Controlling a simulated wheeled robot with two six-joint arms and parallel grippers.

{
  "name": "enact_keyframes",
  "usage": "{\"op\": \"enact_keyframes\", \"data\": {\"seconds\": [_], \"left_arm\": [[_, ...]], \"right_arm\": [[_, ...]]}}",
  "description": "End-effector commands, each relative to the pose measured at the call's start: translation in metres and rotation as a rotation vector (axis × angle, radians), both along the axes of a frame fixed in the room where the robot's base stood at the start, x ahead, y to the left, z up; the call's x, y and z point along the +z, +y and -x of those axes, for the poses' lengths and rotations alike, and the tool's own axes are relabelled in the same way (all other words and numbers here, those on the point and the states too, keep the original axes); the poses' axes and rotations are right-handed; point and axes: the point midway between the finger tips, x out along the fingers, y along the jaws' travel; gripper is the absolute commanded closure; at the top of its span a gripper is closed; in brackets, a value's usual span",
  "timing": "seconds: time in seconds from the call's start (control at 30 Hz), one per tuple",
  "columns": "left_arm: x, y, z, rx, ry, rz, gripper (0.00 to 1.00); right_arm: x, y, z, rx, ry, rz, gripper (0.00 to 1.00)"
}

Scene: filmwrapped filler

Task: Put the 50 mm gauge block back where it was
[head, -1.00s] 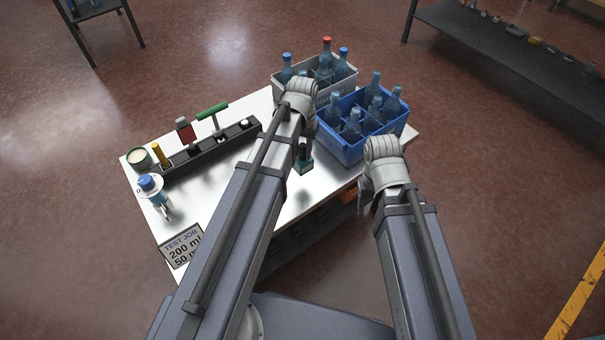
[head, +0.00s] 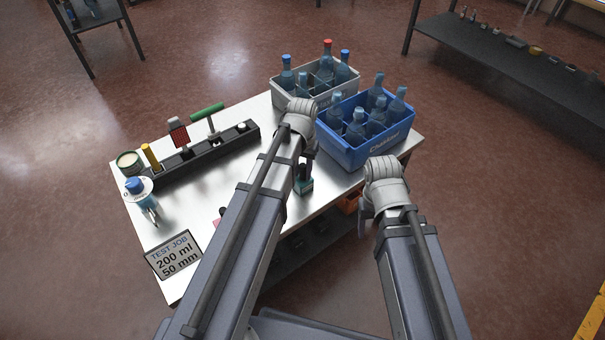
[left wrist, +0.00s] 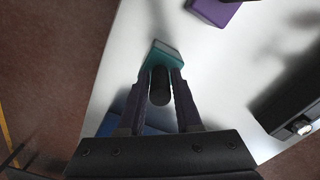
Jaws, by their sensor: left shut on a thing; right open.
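My left gripper (left wrist: 162,78) is shut on a teal block (left wrist: 165,50) with a dark round handle between the fingers. In the head view the block (head: 303,186) hangs below my left wrist at the table's front side; I cannot tell if it touches the tabletop. No marking is readable on it, so its size does not show. A black rack (head: 205,155) stands on the table to the left, with a yellow-handled tool, a red piece, a green T-handle and a pale knob along it. My right gripper (head: 366,222) is open, right of the table's front edge, its fingers mostly hidden.
A grey crate (head: 283,98) and a blue crate (head: 345,155) of bottles stand at the table's right end. A tin (head: 130,163), a blue-capped dispenser (head: 137,188) and a TEST JOB sign (head: 173,256) are at the left. A purple piece (left wrist: 213,12) lies on the tabletop.

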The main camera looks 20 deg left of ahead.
Motion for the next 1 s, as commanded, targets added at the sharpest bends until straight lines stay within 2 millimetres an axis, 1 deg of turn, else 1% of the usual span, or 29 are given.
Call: {"op": "enact_keyframes", "data": {"seconds": [0.13, 0.27, 0.3, 0.53, 0.83, 1.0], "left_arm": [[0.001, 0.0, 0.0, 0.0, 0.0, 0.0, 1.0], [-0.003, 0.0, 0.0, 0.0, 0.0, 0.0, 1.0], [-0.002, 0.0, 0.0, 0.0, 0.0, 0.0, 0.63], [-0.002, 0.0, 0.0, 0.0, 0.0, 0.0, 0.38], [-0.001, 0.0, 0.0, 0.0, 0.0, 0.0, 0.37], [0.007, 0.0, 0.0, 0.0, 0.0, 0.0, 0.37]], "right_arm": [[0.001, 0.0, 0.0, 0.0, 0.0, 0.0, 0.37], [-0.003, 0.0, 0.0, 0.0, 0.0, 0.0, 0.37], [-0.002, 0.0, 0.0, 0.0, 0.0, 0.0, 0.37], [-0.002, 0.0, 0.0, 0.0, 0.0, 0.0, 0.37], [-0.001, 0.0, 0.0, 0.0, 0.0, 0.0, 0.37], [0.007, 0.0, 0.0, 0.0, 0.0, 0.0, 0.37]]}}
